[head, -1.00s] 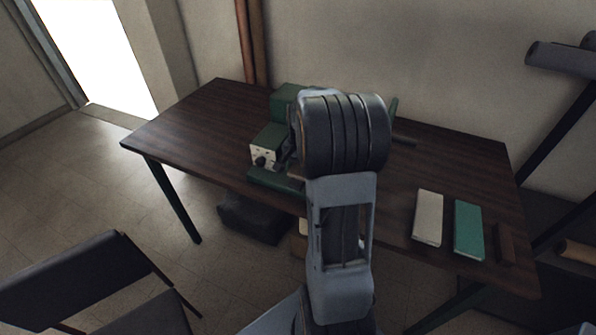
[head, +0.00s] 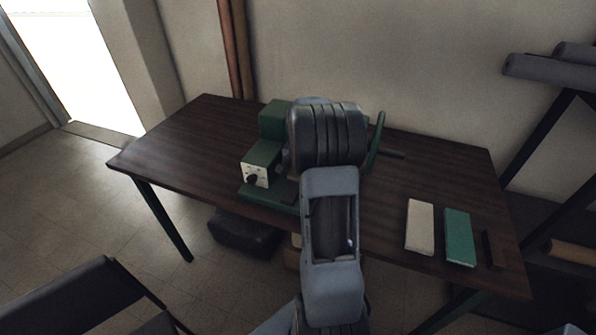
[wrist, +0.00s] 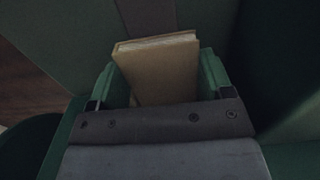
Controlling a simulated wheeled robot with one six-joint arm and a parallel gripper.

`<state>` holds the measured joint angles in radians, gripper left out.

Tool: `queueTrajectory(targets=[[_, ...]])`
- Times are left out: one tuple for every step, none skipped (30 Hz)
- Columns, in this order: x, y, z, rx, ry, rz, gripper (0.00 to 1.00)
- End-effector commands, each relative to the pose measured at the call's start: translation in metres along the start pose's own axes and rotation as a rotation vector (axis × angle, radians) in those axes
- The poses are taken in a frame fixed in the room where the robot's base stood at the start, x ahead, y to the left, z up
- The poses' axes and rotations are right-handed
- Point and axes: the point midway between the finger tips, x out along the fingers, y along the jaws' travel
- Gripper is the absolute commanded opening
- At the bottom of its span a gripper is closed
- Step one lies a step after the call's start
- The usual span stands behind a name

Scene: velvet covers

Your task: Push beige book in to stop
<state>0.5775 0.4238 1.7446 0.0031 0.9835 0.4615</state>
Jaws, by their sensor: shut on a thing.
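The beige book (wrist: 158,66) shows in the wrist view, upright between two green side pieces, its top edge facing the camera. My gripper (wrist: 160,98) is shut on it; its grey body with several screws fills the lower part of that view and hides the book's near end. A green machine (head: 262,158) with a pale control panel and a black knob stands on the table. In the head view my arm covers the machine's middle, and the gripper and held book are hidden. Whether the book touches a stop cannot be seen.
On the dark wooden table (head: 185,140), a cream book (head: 420,228), a teal book (head: 459,237) and a narrow dark brown piece (head: 492,248) lie at the right. A green lever (head: 376,140) rises behind my arm. A chair (head: 75,300) stands at the front left.

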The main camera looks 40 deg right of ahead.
Motion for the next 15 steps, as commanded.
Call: queueTrajectory(targets=[[-0.0029,0.0006,-0.0057,0.001,0.02,-0.005,0.46],[-0.003,0.0007,-0.0059,0.001,0.021,-0.005,0.47],[-0.0032,0.0008,-0.0061,0.001,0.022,-0.005,0.47],[-0.0033,0.0009,-0.0062,0.001,0.022,-0.005,0.46],[-0.0034,0.0009,-0.0063,0.002,0.022,-0.005,0.46],[-0.0035,0.0009,-0.0064,0.002,0.023,-0.005,0.46],[-0.0036,0.0009,-0.0064,0.002,0.023,-0.005,0.76],[-0.0037,0.0006,-0.0064,0.001,0.023,-0.005,0.79],[-0.0035,0.0004,-0.006,0.001,0.022,-0.005,0.82],[-0.0032,0.0002,-0.0056,0.001,0.021,-0.004,0.85],[-0.003,0.0,-0.0053,0.0,0.02,-0.004,0.88],[-0.0027,-0.0003,-0.0048,0.0,0.019,-0.004,0.92],[-0.0025,-0.0005,-0.0045,-0.001,0.018,-0.004,0.95],[-0.0024,-0.0007,-0.0041,-0.001,0.018,-0.003,0.98],[-0.0022,-0.001,-0.0037,-0.002,0.017,-0.003,1.0]])
